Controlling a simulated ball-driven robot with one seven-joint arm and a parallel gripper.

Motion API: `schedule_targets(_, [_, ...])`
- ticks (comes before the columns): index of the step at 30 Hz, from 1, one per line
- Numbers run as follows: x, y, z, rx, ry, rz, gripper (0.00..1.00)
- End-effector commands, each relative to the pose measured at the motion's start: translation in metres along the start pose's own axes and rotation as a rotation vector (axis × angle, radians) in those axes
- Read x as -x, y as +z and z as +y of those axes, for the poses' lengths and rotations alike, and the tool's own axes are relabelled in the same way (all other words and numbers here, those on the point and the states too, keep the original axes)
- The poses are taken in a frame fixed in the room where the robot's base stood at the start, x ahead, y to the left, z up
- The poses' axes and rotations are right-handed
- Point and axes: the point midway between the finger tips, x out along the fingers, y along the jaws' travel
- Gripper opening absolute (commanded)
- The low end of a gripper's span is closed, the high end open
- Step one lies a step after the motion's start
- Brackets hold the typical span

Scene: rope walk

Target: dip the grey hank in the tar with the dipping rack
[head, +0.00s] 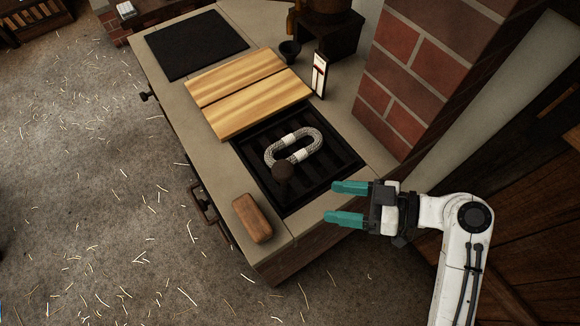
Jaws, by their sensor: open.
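The grey hank (273,153), a pale rope loop with white bindings, lies on the dark slatted rack (335,148) set in the counter's recess. A round dark brown knob (283,172) stands at the hank's near end and hides a little of it. I take the slatted piece for the dipping rack. No tar can be made out for sure; what lies under the slats is too dark to tell. My gripper (340,203) has teal fingers spread apart with nothing between them. It is to the right of the rack's near corner, apart from the hank.
Light wooden boards (250,92) lie behind the rack. A brown block (252,218) sits at the counter's front left. A small gauge board (319,75) and a dark cup (290,50) stand behind. A brick pillar (425,65) rises at right. The straw-strewn floor (90,180) is open.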

Motion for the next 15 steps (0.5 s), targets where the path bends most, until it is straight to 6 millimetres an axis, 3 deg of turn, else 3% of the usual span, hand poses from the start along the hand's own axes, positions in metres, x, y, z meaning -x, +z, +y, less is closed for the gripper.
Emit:
schedule_targets(3, [-0.002, -0.035, 0.002, 0.121, -0.05, 0.144, 0.66])
schedule_targets(6, [-0.002, -0.056, 0.001, 0.193, -0.073, 0.232, 0.66])
schedule_targets(11, [-0.003, -0.069, -0.001, 0.236, -0.086, 0.285, 0.66])
schedule_targets(15, [-0.017, -0.074, -0.004, 0.235, -0.09, 0.285, 0.66])
